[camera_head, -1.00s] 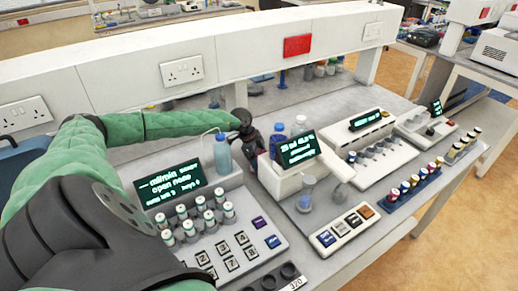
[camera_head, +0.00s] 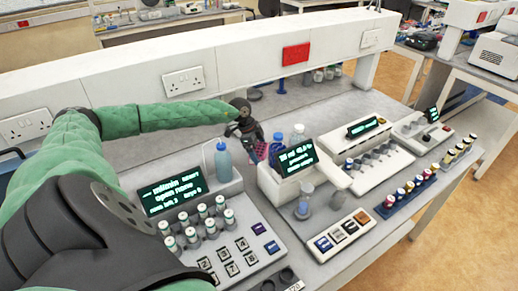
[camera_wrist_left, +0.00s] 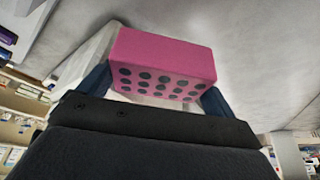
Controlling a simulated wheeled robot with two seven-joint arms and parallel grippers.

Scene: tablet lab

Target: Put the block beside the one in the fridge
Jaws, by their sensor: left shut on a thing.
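A pink block (camera_wrist_left: 165,55) with rows of dark round dots on one face is between the fingers of my left gripper (camera_wrist_left: 156,88) in the left wrist view. The fingers touch its two ends, so the gripper is shut on it. In the head view my left gripper (camera_head: 250,138) is above the bench behind the blue-capped bottle and the dispenser. Only a little pink of the block shows beneath it there. I cannot make out a fridge or a second block. My right gripper is not in view.
A squeeze bottle (camera_head: 223,160), a keypad station with several vials (camera_head: 215,225), and a white device with a screen (camera_head: 290,175) stand close in front. A white shelf wall (camera_head: 230,60) runs behind. Bare bench lies between wall and devices.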

